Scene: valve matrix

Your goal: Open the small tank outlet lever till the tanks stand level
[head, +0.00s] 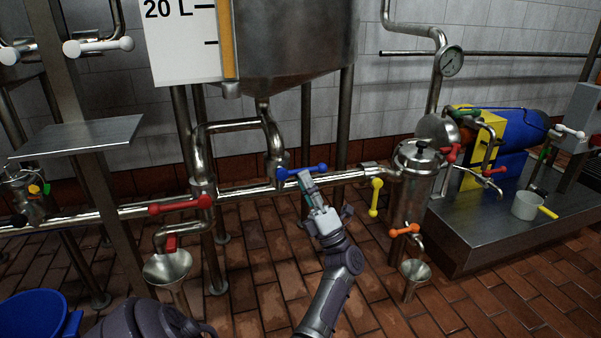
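A steel tank (295,40) hangs at top centre, with a white gauge board marked 20 L (182,48) and an orange-yellow column (227,38). A bent outlet pipe runs down from it to a blue lever (303,171), which lies nearly level across the horizontal pipe.
A red lever (180,205) sits left on the pipe (250,192). A yellow lever (375,197) hangs down on the right. An orange lever (404,230) is below a lidded steel vessel (420,170). Funnels (168,268) stand below the pipes; a blue bucket (32,314) is lower left.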

